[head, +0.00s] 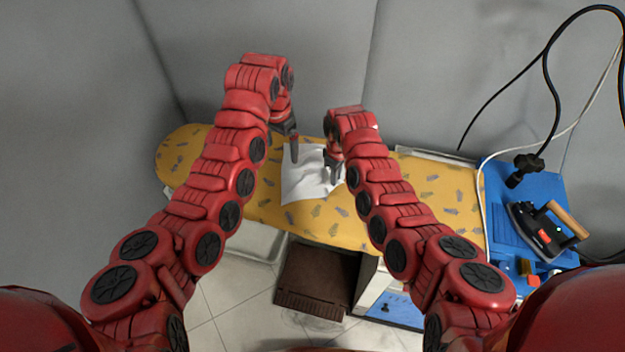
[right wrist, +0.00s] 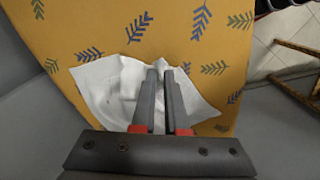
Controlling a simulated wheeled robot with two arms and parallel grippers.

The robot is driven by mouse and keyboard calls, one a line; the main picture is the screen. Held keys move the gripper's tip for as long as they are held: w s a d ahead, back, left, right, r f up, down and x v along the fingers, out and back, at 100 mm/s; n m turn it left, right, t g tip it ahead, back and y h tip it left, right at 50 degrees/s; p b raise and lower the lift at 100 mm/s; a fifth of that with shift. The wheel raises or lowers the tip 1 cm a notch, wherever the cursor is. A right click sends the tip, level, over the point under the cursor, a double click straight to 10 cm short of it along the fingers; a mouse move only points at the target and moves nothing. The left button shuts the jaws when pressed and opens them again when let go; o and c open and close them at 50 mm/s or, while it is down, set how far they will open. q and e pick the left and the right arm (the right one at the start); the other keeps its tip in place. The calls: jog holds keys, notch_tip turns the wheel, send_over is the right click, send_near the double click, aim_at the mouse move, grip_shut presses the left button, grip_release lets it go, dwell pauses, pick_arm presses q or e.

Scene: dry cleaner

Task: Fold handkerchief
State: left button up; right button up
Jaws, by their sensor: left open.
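The white handkerchief (head: 305,183) lies on the yellow patterned ironing board, wrinkled and partly folded up near my right gripper. It also shows in the right wrist view (right wrist: 108,88), with a raised crease at the fingertips. My right gripper (head: 335,172) points down at the right part of the cloth. In the right wrist view its fingers (right wrist: 160,73) are close together with a pinch of cloth between the tips. My left gripper (head: 293,155) is open and empty over the far left edge of the cloth. The handkerchief's far right part is hidden behind my right arm.
The ironing board (head: 430,185) has free surface on both sides of the cloth. A black iron (head: 540,230) with a wooden handle stands on a blue surface (head: 510,220) at the right, with hoses above it. Grey walls stand close behind the board.

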jog(key=o, duration=1.3)
notch_tip(320, 180, up, 6)
jog(key=shift+f+p, duration=0.2)
jog(key=shift+p, duration=0.25)
